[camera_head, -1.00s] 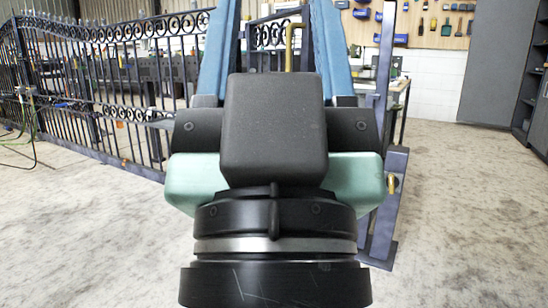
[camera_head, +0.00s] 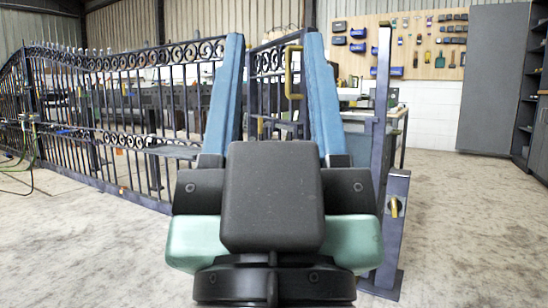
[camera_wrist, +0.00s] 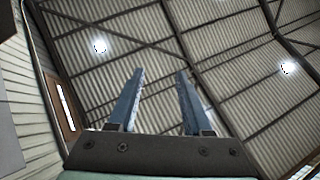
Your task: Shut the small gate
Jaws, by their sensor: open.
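The small gate (camera_head: 267,62) is a dark metal frame with scrollwork and bars, seen in the head view between and behind my fingers. It appears to stand at an angle, with its free edge apart from the post on the right. A brass pull handle (camera_head: 289,73) is on it. The dark post (camera_head: 382,120) carries a grey lock box (camera_head: 396,195) with a brass knob. My gripper (camera_head: 274,40) points forward with its two blue fingers spread and nothing held. The handle shows between the fingers; its distance from them is hard to tell. The wrist view shows the open fingers (camera_wrist: 160,75) against the roof.
A long scrollwork fence (camera_head: 110,110) runs along the left. A workbench (camera_head: 400,115) and a tool board (camera_head: 435,45) stand behind the post. A grey cabinet (camera_head: 492,75) is at the right. Open floor (camera_head: 465,225) lies right of the post.

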